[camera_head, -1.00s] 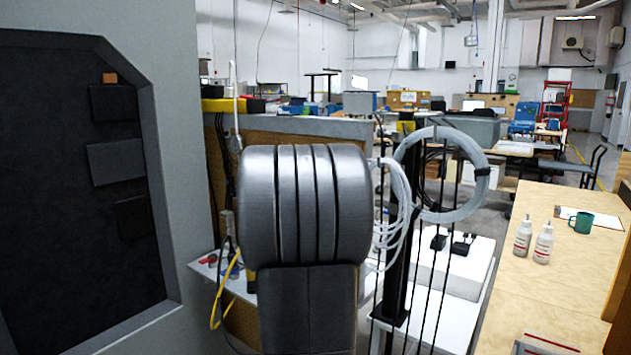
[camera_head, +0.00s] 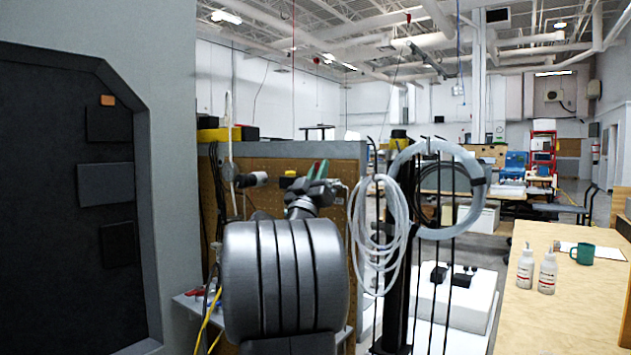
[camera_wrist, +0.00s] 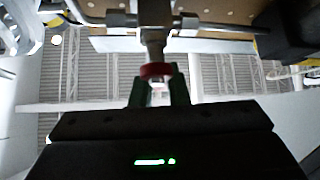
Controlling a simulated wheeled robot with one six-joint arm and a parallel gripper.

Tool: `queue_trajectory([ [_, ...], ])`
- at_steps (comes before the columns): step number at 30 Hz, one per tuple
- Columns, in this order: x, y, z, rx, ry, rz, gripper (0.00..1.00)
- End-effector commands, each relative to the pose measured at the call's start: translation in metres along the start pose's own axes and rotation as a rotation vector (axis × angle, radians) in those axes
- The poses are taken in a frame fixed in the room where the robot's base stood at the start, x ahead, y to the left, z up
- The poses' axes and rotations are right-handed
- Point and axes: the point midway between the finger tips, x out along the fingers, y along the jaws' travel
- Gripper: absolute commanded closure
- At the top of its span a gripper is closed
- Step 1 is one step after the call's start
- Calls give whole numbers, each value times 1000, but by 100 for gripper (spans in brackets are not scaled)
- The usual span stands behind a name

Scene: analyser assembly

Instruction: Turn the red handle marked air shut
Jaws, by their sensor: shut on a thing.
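A red handle (camera_wrist: 157,70) sits on the end of a grey metal valve stem at the top middle of the wrist view. My gripper (camera_wrist: 159,80) has its two dark green fingers on either side of the handle and is shut on it. The label on the handle cannot be read. In the camera_head view my gripper (camera_head: 317,171) shows small beyond my arm, in front of the pegboard. Its green fingertips are visible there, but the handle cannot be made out clearly.
Metal pipes run across the pegboard (camera_head: 270,170) around the valve. A dark cabinet panel (camera_head: 65,200) stands close on the left. Coiled clear tubing (camera_head: 377,235) hangs on a black stand to the right. A wooden bench (camera_head: 575,290) with bottles stands farther right.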

Motion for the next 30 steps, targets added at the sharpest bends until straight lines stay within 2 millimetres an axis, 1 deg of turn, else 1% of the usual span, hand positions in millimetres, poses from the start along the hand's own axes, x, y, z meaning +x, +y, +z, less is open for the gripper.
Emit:
queue_trajectory([
  [6,-1,4,1,96,0,94,100],
  [12,-1,8,1,147,-1,147,100],
  [30,-1,9,1,171,0,170,100],
])
